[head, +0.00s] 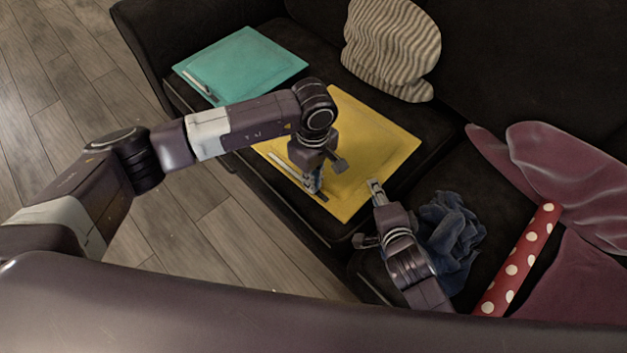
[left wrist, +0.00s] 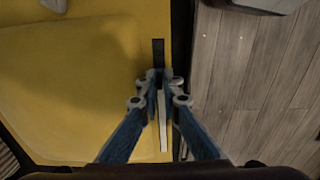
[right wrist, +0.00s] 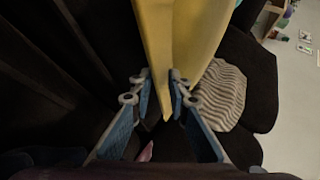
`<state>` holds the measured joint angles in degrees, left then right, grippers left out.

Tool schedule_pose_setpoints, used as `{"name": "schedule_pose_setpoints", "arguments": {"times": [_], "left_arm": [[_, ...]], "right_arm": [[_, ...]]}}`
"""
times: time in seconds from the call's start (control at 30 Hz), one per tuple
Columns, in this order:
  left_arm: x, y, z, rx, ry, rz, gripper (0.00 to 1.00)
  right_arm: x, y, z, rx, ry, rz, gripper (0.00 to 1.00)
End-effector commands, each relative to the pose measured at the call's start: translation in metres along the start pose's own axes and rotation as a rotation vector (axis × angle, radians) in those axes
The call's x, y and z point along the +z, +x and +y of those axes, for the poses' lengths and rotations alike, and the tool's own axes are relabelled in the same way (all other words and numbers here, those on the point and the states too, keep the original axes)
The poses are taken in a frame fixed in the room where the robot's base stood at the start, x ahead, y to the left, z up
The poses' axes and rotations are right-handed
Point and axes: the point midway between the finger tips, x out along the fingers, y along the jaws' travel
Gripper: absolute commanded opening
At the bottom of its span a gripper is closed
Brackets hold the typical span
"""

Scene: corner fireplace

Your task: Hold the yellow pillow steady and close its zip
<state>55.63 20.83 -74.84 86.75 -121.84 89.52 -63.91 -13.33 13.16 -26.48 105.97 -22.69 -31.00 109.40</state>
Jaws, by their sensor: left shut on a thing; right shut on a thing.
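The yellow pillow (head: 375,145) lies flat on the dark sofa seat. Its zip (head: 282,163) runs along the near edge, a pale strip on one side of my left gripper and a dark strip on the other. My left gripper (head: 314,187) points down at the zip and is shut on the zip pull; its fingers hide the pull itself. In the left wrist view the dark strip (left wrist: 158,52) lies beyond the fingertips and the pale strip (left wrist: 163,125) between the fingers. My right gripper (head: 375,184) is shut on the pillow's right edge, which shows between its fingers (right wrist: 160,88).
A teal pillow (head: 245,62) with a similar strip lies at the back left. A striped cushion (head: 392,48) leans on the backrest. A crumpled blue cloth (head: 450,240) sits beside my right gripper. A red polka-dot roll (head: 517,262) and maroon fabric (head: 570,180) lie at right. The wooden floor (head: 215,225) is clear.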

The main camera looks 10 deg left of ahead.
Motion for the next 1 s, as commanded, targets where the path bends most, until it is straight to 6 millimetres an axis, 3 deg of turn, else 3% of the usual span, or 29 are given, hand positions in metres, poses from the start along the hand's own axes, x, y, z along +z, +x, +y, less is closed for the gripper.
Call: {"name": "schedule_pose_setpoints", "arguments": {"times": [0.17,0.5,0.7,1.0], "left_arm": [[-0.022,0.000,0.000,-0.002,-0.005,0.005,0.00],[-0.105,0.000,-0.001,-0.003,-0.009,0.006,0.00],[-0.144,0.001,-0.001,-0.002,-0.006,0.004,0.00],[-0.169,0.001,-0.001,-0.001,-0.004,0.003,0.00]], "right_arm": [[-0.001,0.000,0.004,0.010,-0.001,0.002,0.00],[-0.001,0.000,0.004,0.010,-0.002,0.002,0.00],[-0.001,0.000,0.004,0.010,-0.002,0.002,0.00],[-0.001,0.000,0.004,0.010,-0.002,0.003,0.00]]}}
